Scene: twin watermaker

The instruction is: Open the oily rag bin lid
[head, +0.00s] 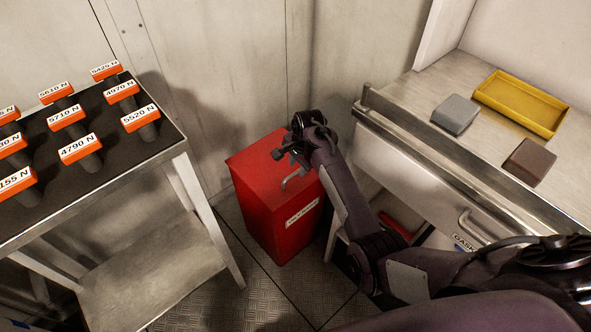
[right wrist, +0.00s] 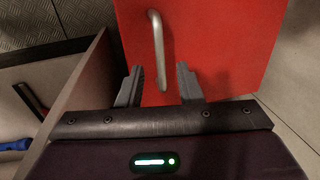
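The oily rag bin (head: 262,198) is a red box with a white label on its front, standing on the floor between the rack and the counter. Its lid (head: 262,165) looks shut, and a metal bar handle (head: 291,181) is on it. In the right wrist view the handle (right wrist: 156,45) stands out from the red lid (right wrist: 215,40). My right gripper (right wrist: 160,84) is open, with one finger on each side of the handle's near end. I cannot tell whether they touch it. My right arm hides part of the bin in the head view. My left gripper is not in view.
A rack (head: 105,170) with several orange-topped, labelled cylinders stands at left. At right, a metal counter (head: 420,95) bears a yellow tray (head: 520,104), a grey block (head: 455,114) and a brown block (head: 529,161). An open drawer front is below it. Walls stand close behind the bin.

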